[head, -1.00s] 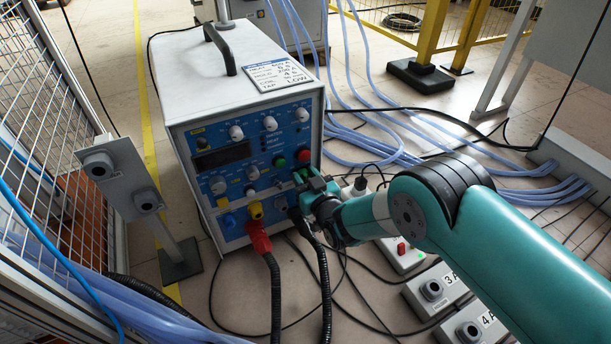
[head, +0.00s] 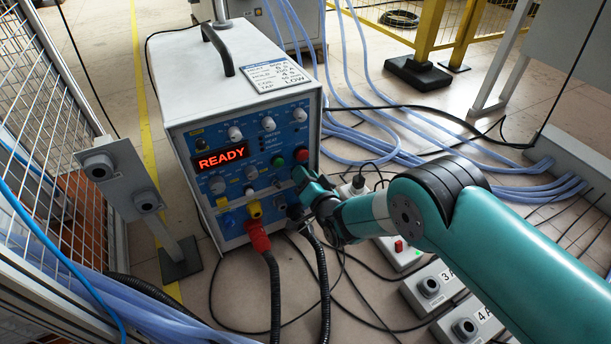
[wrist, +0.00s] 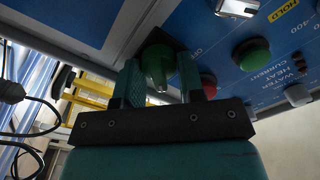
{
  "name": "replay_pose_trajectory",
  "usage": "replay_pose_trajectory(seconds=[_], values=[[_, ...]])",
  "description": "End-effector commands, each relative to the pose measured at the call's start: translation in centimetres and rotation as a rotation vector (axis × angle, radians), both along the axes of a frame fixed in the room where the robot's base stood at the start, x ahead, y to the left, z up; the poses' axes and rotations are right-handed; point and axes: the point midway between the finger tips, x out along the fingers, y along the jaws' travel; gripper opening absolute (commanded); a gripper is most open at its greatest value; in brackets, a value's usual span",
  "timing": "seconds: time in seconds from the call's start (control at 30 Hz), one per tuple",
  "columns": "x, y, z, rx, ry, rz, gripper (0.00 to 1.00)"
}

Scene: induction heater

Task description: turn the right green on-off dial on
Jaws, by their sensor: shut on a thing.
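The induction heater (head: 225,85) is a white box with a blue front panel. Its display (head: 221,158) is lit with red letters reading READY. My gripper (head: 303,176) is at the lower right of the panel and hides most of the dial in the head view. In the wrist view, the green on-off dial (wrist: 157,66) sits between the two fingers of my gripper (wrist: 160,80), which are shut on it. A green button (wrist: 251,54) and a red button (wrist: 208,86) show beside it on the panel.
A red plug (head: 258,238) and black hoses hang from the panel's lower front. Grey boxes (head: 432,287) and cables lie on the floor at the right.

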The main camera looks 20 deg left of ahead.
Motion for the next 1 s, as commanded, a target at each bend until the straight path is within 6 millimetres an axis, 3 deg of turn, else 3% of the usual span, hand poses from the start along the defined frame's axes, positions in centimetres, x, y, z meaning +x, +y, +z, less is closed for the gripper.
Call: replay_pose_trajectory(seconds=[0.67, 0.7, 0.8, 1.0], values=[[-0.27, 0.02, -0.31, 0.037, 0.054, 0.003, 0.12], [-0.27, 0.02, -0.31, 0.037, 0.054, 0.003, 0.40], [-0.20, 0.00, -0.26, 0.038, 0.052, 0.003, 0.59], [-0.07, -0.06, -0.15, 0.039, 0.050, 0.001, 0.59]])
